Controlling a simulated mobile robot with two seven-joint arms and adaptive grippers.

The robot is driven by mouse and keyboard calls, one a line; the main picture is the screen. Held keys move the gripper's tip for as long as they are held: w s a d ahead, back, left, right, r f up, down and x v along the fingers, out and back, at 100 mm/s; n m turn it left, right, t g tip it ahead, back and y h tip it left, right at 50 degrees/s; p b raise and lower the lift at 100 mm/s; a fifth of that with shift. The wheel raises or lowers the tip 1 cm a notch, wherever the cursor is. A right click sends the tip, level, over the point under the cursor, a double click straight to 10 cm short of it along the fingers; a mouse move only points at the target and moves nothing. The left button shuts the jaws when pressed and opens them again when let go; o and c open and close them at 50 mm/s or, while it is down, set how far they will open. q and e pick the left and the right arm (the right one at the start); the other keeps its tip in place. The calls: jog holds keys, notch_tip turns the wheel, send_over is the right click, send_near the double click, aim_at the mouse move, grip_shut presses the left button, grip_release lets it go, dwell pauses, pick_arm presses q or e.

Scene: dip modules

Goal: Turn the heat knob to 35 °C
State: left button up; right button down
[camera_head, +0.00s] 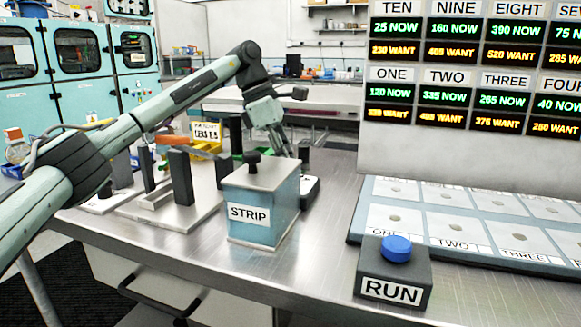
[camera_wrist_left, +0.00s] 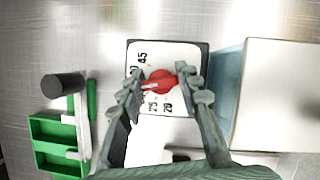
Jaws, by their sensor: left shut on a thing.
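The red heat knob (camera_wrist_left: 161,80) sits on a white dial plate (camera_wrist_left: 180,52) with a dark rim. In the left wrist view its narrow end points left and slightly down. The marks 45, 25 and 20 can be read; the marks at the left are partly covered by a finger. My left gripper (camera_wrist_left: 162,83) is shut on the knob, one finger on each side. In the head view my left gripper (camera_head: 288,152) reaches down behind the STRIP box, and the knob is hidden there. My right gripper is in neither view.
The blue STRIP box (camera_head: 262,205) with a black top knob stands close beside the dial. Green bins (camera_wrist_left: 52,140) and a dark post (camera_wrist_left: 63,85) are on the other side. The RUN button box (camera_head: 395,272) and numbered panel (camera_head: 470,215) are right. Bare bench lies between.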

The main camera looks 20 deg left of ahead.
pick_arm(q)
jog(key=o, duration=1.2)
jog(key=shift+c, duration=0.2)
jog(key=v, duration=1.2)
jog(key=shift+s+a+f, duration=0.1)
